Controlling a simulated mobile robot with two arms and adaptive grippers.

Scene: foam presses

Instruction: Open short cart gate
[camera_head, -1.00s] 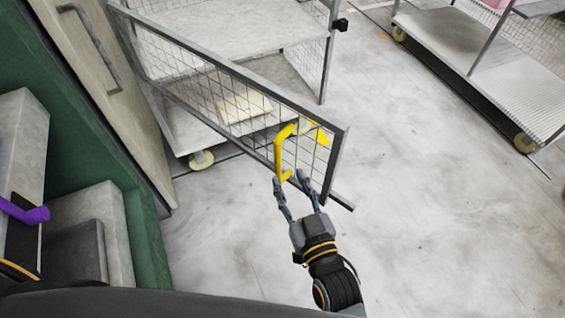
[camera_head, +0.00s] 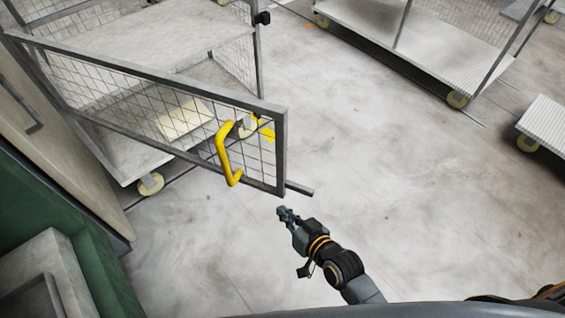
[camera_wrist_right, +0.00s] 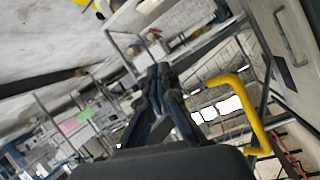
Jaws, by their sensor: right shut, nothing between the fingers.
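The short cart gate (camera_head: 150,82) is a grey metal frame with wire mesh. It stands swung out at an angle from the cart in the head view. Its yellow handle (camera_head: 226,155) is near the free end, and the handle also shows at the right of the right wrist view (camera_wrist_right: 246,108). My right gripper (camera_head: 283,212) is shut and empty, below and to the right of the handle, apart from it and from the gate. Its closed fingers also show in the right wrist view (camera_wrist_right: 158,78). My left gripper is not in view.
The cart's shelf (camera_head: 165,40) lies behind the gate, with a caster (camera_head: 150,184) below. Another cart (camera_head: 420,45) stands at the top right, and part of a further one (camera_head: 545,125) at the right edge. A beige cabinet (camera_head: 50,150) and green structure are at left. The middle floor is clear.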

